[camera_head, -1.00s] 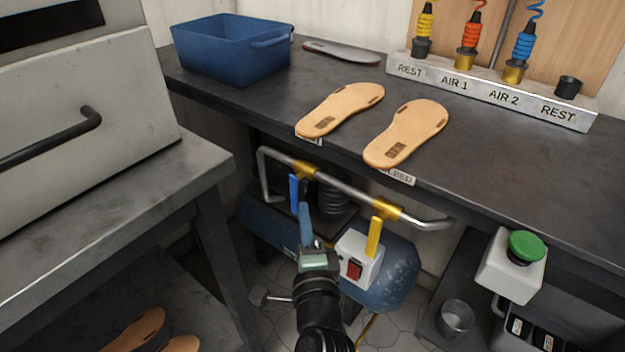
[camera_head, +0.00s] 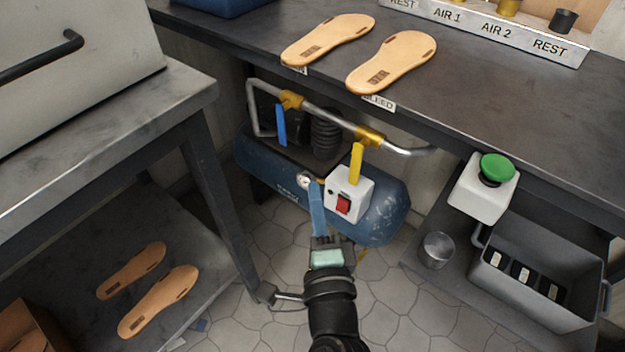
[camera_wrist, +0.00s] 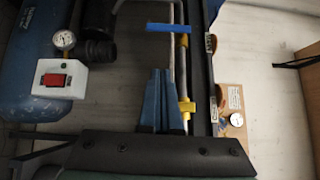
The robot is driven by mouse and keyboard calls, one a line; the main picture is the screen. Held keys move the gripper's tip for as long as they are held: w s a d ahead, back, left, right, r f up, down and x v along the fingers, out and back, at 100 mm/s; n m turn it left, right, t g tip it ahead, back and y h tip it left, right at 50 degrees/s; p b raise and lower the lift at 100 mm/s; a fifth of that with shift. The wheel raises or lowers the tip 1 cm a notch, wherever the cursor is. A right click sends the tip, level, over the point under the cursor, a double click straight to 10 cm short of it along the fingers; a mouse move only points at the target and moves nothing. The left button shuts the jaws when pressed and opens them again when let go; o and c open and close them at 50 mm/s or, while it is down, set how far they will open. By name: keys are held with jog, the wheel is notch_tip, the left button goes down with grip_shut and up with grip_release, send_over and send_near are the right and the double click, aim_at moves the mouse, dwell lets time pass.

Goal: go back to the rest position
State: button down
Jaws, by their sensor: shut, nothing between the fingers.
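My gripper (camera_head: 315,190) has blue fingers closed together with nothing between them. It is in front of the blue compressor (camera_head: 385,212), left of the white switch box (camera_head: 348,192), with its tips close to the gauge in the picture. In the wrist view my closed fingers (camera_wrist: 161,75) point up the picture, and the blue lever (camera_wrist: 168,27) lies beyond them. In the head view the blue lever (camera_head: 281,126) and the yellow lever (camera_head: 356,163) both hang down from the metal pipe (camera_head: 325,120). My gripper is apart from both levers.
The bench (camera_head: 480,90) overhangs the compressor and carries two tan soles (camera_head: 392,62). The left table (camera_head: 110,130) has a leg near my arm. A green button (camera_head: 497,168), metal cup (camera_head: 437,250) and grey crate (camera_head: 535,290) are at right. Tiled floor (camera_head: 245,320) shows below.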

jog(key=shift+s, duration=0.3)
dwell(0.4)
